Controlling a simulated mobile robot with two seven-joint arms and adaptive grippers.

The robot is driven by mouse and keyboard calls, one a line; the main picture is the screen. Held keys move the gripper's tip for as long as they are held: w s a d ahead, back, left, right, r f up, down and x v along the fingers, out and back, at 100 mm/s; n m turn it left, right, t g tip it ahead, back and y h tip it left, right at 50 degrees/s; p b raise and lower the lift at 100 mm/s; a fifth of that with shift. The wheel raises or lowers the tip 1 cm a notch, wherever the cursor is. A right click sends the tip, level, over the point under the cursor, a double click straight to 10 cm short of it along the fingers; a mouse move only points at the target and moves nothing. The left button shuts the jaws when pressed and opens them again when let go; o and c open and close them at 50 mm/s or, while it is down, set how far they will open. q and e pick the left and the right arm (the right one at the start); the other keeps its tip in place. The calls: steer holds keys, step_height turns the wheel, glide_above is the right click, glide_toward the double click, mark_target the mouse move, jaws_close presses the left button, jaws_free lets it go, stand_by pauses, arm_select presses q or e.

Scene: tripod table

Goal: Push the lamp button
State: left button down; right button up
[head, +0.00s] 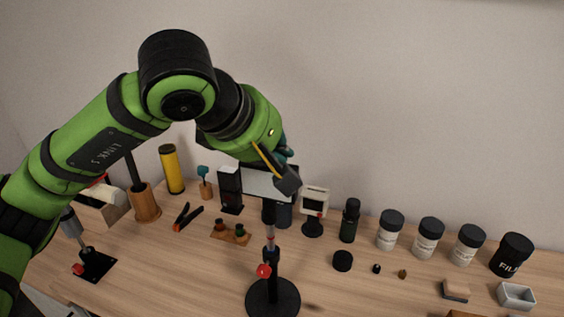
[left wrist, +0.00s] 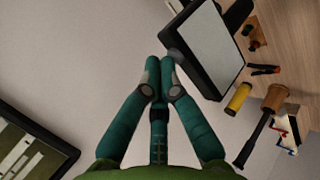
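The lamp has a flat pale rectangular panel with a dark frame (head: 258,184), on a thin stem with a red knob and a round black base (head: 272,299). Its panel (left wrist: 216,52) also shows large in the left wrist view. I cannot make out its button. My left gripper (left wrist: 160,62) has teal fingers with the tips drawn together, empty. The tips are right beside the lamp head's edge; I cannot tell whether they touch it. In the head view my green arm largely hides this gripper (head: 287,152), which is at the panel's back right. My right gripper is not in view.
The wooden table (head: 190,275) holds a yellow cylinder (head: 171,169), an orange-black clamp (head: 187,216), a dark bottle (head: 349,220) and several black-lidded jars (head: 429,238). A small stand (head: 95,264) is at the left. A grey wall rises behind.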

arm_select(q)
steer(key=shift+f, duration=0.15)
steer(key=shift+r, duration=0.65)
steer(key=shift+r+p, duration=1.7)
steer(key=shift+r, duration=1.35)
